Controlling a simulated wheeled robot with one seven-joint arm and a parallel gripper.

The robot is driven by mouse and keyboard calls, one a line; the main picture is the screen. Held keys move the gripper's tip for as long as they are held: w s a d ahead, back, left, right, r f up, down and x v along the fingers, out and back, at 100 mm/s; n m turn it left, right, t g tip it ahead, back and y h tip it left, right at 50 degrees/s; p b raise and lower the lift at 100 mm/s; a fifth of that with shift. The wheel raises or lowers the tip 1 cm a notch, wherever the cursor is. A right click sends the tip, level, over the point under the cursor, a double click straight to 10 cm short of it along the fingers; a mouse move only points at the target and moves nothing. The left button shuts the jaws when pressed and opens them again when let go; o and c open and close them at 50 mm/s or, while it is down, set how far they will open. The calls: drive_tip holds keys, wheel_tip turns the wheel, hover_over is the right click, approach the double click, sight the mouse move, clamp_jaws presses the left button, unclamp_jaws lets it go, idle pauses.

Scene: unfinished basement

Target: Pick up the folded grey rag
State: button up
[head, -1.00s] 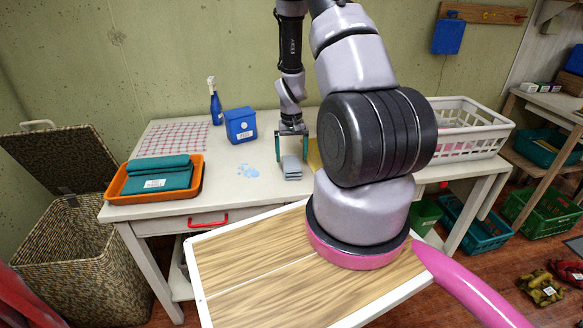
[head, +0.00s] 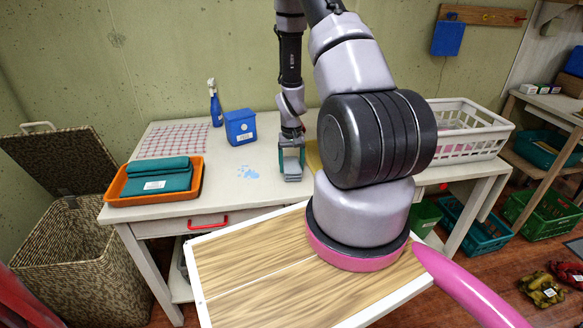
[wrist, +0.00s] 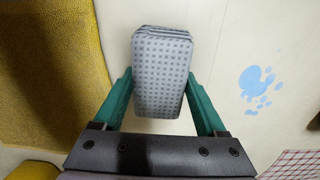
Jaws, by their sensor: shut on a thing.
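The folded grey rag (wrist: 161,72) has a small dark check pattern and lies between the two green fingers of my gripper (wrist: 160,95) in the wrist view. The fingers are closed against its two long sides. In the head view the rag (head: 292,170) shows as a small grey block under my gripper (head: 291,158), at the table's middle. The fingers hide part of it there. I cannot tell whether it is clear of the tabletop.
A yellow cloth (wrist: 45,70) lies close beside the rag, and a light blue spill (wrist: 257,88) lies on its other side. The white table (head: 225,175) also bears an orange tray (head: 113,188) of teal cloths, a blue box (head: 240,127), a blue bottle (head: 216,107) and a white basket (head: 470,143).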

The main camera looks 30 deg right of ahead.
sight(292, 163)
wheel_tip(292, 163, up, 10)
idle(0.5)
